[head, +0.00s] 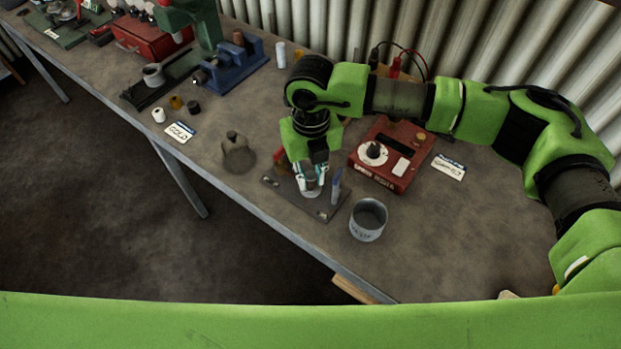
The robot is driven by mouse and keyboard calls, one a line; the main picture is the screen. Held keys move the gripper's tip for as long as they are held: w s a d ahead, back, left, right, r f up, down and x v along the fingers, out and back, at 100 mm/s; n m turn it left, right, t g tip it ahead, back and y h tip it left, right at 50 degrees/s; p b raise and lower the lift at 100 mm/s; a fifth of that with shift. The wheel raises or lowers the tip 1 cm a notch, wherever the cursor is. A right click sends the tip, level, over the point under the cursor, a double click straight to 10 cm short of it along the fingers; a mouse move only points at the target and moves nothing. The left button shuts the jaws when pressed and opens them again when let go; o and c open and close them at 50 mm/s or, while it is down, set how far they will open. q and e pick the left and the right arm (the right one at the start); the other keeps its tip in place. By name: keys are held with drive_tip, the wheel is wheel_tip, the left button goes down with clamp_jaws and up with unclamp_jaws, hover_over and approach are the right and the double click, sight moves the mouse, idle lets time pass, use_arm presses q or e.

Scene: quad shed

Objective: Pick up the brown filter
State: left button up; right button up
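A small brown-amber cylinder (176,102) stands on the workbench at the left, between a white one (158,115) and a dark one (193,107). It looks like the brown filter, but it is too small to be sure. Another brown cylinder (238,38) stands at the blue fixture farther back. My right gripper (311,189) points down over a dark flat plate, well to the right of the small cylinders. A pale round thing shows at its fingertips; whether they grip it is unclear. My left gripper is not in view.
A grey flask-like vessel (238,153) stands left of the dark plate (328,211). A metal cup (368,220) and a red box (392,155) are to the right. A "GOLD" card (180,132) lies near the bench's front edge. Corrugated wall (340,28) stands behind.

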sight(310, 176)
idle(0.3)
drive_tip(key=shift+w+r, duration=0.1)
drive_tip(key=shift+r, duration=0.4)
wheel_tip(310, 176, up, 2)
drive_tip(key=shift+r+b, duration=0.15)
drive_tip(key=shift+b, duration=0.5)
drive_tip(key=s+a+r+b, duration=0.4)
drive_tip(key=s+r, duration=0.5)
drive_tip(key=s, duration=0.4)
drive_tip(key=shift+s+a+r+b, duration=0.25)
drive_tip(key=shift+r+b, duration=0.15)
drive_tip(key=shift+b, duration=0.35)
drive_tip(key=shift+w+d, duration=0.1)
